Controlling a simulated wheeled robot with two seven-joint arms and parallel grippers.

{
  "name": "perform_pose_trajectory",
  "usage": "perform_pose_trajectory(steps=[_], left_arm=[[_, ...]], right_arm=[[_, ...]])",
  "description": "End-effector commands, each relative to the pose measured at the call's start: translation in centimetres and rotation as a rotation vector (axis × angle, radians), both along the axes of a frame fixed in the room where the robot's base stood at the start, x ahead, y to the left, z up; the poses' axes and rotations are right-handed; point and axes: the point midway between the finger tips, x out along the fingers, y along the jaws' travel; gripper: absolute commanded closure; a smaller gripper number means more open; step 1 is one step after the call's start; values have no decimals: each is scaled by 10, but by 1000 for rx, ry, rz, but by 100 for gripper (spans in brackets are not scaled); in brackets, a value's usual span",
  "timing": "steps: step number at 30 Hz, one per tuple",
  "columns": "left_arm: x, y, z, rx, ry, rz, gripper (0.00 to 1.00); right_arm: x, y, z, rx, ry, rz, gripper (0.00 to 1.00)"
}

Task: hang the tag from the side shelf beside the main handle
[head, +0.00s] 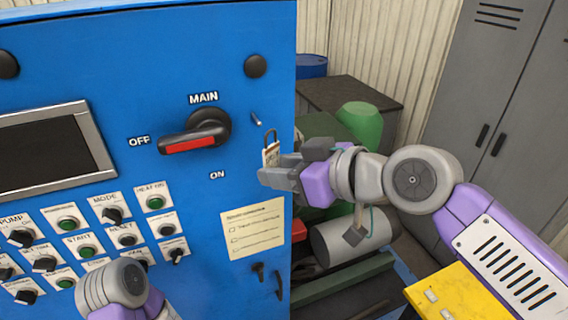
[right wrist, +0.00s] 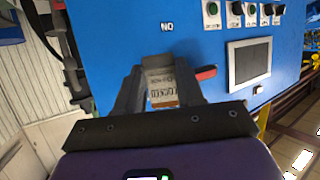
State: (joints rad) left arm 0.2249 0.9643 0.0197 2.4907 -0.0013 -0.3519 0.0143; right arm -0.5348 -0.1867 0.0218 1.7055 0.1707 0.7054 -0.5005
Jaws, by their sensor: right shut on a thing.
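The tag (head: 271,156) is white with printed lettering and a dark loop at its top. My right gripper (head: 266,174) is shut on its lower part and holds it upright at the panel's right edge. In the right wrist view the tag (right wrist: 161,84) shows between the two fingers. A small metal peg (head: 257,119) sticks out of the blue panel, right of the main handle (head: 194,140). The loop is just below and right of the peg; I see no contact. The black handle with a red stripe points left toward OFF. My left forearm shows at bottom left; its jaws are out of view.
The blue panel (head: 130,60) carries a screen (head: 45,150), several buttons and knobs (head: 68,224), and a paper checklist (head: 252,228) below my right gripper. Behind my right arm are a dark cabinet top (head: 350,92), a green cylinder (head: 358,122) and grey lockers (head: 485,80).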

Motion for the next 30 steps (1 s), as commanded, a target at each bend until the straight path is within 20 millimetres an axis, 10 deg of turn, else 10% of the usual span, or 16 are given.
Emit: perform_pose_trajectory(steps=[30], left_arm=[[0,0,16,0,0,0,57]], right_arm=[[59,19,-5,0,1,-1,91]])
